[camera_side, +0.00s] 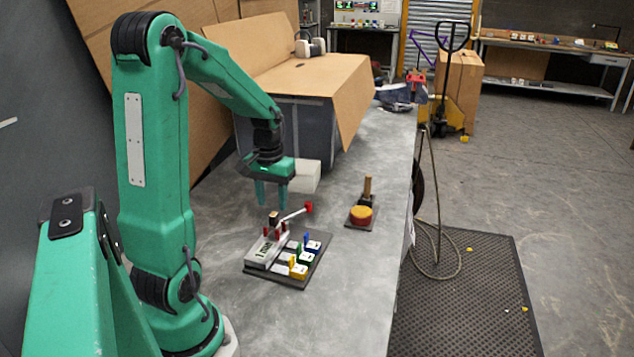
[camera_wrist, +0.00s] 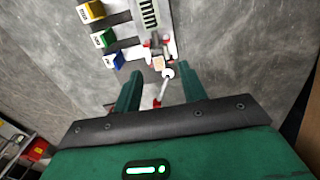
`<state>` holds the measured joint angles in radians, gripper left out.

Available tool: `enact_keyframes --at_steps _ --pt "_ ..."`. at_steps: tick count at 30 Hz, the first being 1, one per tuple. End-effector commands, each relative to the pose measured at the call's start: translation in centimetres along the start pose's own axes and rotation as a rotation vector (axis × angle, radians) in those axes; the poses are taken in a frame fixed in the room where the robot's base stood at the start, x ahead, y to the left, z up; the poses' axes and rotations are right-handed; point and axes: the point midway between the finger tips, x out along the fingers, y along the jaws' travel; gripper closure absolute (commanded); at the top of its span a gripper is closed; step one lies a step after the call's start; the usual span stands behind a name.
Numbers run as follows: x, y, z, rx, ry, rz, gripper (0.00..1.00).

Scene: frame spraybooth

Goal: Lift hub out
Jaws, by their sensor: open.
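A grey-white box with dark lettering (camera_side: 263,250), which seems to be the hub, sits on a dark base plate (camera_side: 289,281). In the wrist view the box (camera_wrist: 149,14) is at the top. Yellow (camera_side: 299,270), green (camera_side: 306,258) and blue (camera_side: 314,246) labelled blocks stand along its right side. A lever with a red knob (camera_side: 308,206) rises at its far end, angled up to the right. My gripper (camera_side: 271,201) is open and empty, pointing down above the plate's far end. In the wrist view, the lever lies between my fingers (camera_wrist: 160,74).
A dark square base with a round orange-yellow piece (camera_side: 361,214) and an upright post stands to the right. A large cardboard box (camera_side: 318,78) is behind.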

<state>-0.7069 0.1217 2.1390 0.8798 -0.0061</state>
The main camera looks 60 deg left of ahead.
Motion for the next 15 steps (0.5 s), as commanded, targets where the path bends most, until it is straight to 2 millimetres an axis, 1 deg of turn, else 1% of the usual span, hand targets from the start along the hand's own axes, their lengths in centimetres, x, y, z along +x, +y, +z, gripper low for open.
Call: enact_keyframes --at_steps 5,15 --pt "0.8 0.0 0.1 0.0 -0.003 0.0 0.58" --pt "4.4 0.1 0.0 0.0 -0.003 0.0 0.58"
